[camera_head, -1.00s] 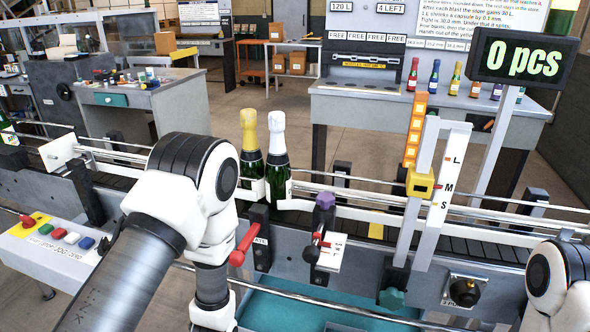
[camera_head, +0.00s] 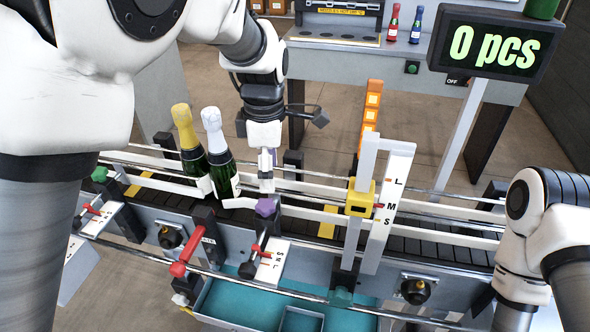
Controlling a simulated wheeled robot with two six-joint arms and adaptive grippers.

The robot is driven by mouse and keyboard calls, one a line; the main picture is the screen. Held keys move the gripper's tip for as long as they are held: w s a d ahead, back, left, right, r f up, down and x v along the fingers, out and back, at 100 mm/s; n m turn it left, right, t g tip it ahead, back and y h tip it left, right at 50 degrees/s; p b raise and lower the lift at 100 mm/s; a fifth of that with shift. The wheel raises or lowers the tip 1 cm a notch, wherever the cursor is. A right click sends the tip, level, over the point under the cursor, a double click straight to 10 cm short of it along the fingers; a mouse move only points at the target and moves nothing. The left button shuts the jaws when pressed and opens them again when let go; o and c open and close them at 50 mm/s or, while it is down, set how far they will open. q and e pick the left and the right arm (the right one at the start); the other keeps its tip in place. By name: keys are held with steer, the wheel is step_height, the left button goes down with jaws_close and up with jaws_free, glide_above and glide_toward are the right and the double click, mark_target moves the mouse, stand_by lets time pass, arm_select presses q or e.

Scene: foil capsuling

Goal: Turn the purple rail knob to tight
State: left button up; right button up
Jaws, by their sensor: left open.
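The purple rail knob (camera_head: 266,207) sits on the near guide rail of the conveyor, above a white plate with a red pointer (camera_head: 262,256) and letter marks. My left gripper (camera_head: 267,182) points down just above and behind the knob. It is open, seen nearly edge-on, and holds nothing that I can see. I cannot tell whether a fingertip touches the knob. My right arm shows at the right edge, but its gripper is out of view.
Two bottles, one gold-topped (camera_head: 190,145) and one white-topped (camera_head: 219,150), stand left of my gripper. A red lever (camera_head: 183,258) is left of the knob. A yellow clamp (camera_head: 359,197) on an upright stands to the right. A teal tray (camera_head: 235,303) lies below.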

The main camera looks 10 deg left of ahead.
mark_target(266, 201)
arm_select(q)
steer(key=s+f, duration=0.1)
steer(key=f, duration=0.1)
steer(key=s+a+f+p, duration=0.1)
steer(key=s+f, duration=0.1)
steer(key=shift+s+f, duration=0.1)
steer(key=shift+f, duration=0.15)
steer(key=w+f, duration=0.1)
steer(key=f, duration=0.1)
steer(key=shift+w+d+f, duration=0.1)
steer(key=shift+w+f, duration=0.2)
steer(key=shift+w, duration=0.1)
steer(key=shift+w+f, duration=0.2)
steer(key=shift+w, duration=0.1)
steer(key=shift+s+r, duration=0.25)
steer(key=shift+s, duration=0.15)
steer(key=shift+c, duration=1.3)
steer(key=shift+s+r, duration=0.15)
steer(key=shift+s, duration=0.1)
steer(key=c, duration=0.5)
steer(key=shift+w, duration=0.1)
steer(key=c, duration=0.4)
steer(key=shift+w, duration=0.1)
arm_select(e)
steer(key=shift+s+a+r, duration=0.15)
steer(key=shift+s+r, duration=0.1)
steer(key=shift+r, duration=0.25)
steer(key=shift+s+a+r, duration=0.1)
steer(key=shift+s+r, duration=0.1)
steer(key=shift+r, duration=0.3)
